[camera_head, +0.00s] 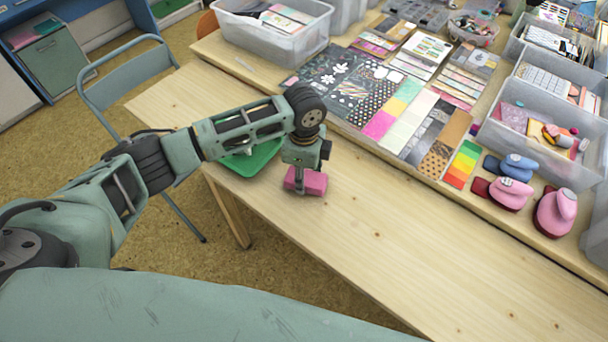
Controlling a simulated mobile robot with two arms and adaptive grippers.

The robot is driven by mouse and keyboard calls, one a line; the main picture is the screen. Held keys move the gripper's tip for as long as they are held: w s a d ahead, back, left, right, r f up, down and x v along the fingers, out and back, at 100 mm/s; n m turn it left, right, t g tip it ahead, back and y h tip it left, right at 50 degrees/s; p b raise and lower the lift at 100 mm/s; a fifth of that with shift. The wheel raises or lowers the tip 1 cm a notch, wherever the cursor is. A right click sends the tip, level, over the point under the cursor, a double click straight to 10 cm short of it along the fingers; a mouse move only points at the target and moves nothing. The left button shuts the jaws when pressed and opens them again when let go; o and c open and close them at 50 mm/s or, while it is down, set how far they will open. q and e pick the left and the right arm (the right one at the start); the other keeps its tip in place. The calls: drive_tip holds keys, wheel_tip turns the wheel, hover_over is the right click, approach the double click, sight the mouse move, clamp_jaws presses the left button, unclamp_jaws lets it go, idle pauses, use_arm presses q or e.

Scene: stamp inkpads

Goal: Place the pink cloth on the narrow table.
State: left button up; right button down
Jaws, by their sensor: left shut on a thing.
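The pink cloth (315,184) shows as a small, thick, block-like pink piece below my left gripper (300,183). The left gripper points down and is shut on the cloth, with its fingers partly hiding it. The cloth is over the near left part of the narrow table (400,245), a long light wood top. It looks at or very close to the surface; I cannot tell if it touches. My right gripper is not in view.
A green tray (247,163) lies under my left forearm at the table's left end. Behind, a raised surface holds patterned paper sheets (380,95), clear bins (275,40) and pink punches (555,212). A folding chair (125,85) stands at left. The table's right stretch is bare.

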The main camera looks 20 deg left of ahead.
use_arm(q)
drive_tip(key=shift+f, duration=0.35)
drive_tip(key=shift+f, duration=0.15)
drive_tip(key=o, duration=1.2)
drive_tip(key=shift+c, duration=0.2)
wheel_tip(320, 180, up, 12)
drive_tip(key=shift+r, duration=0.2)
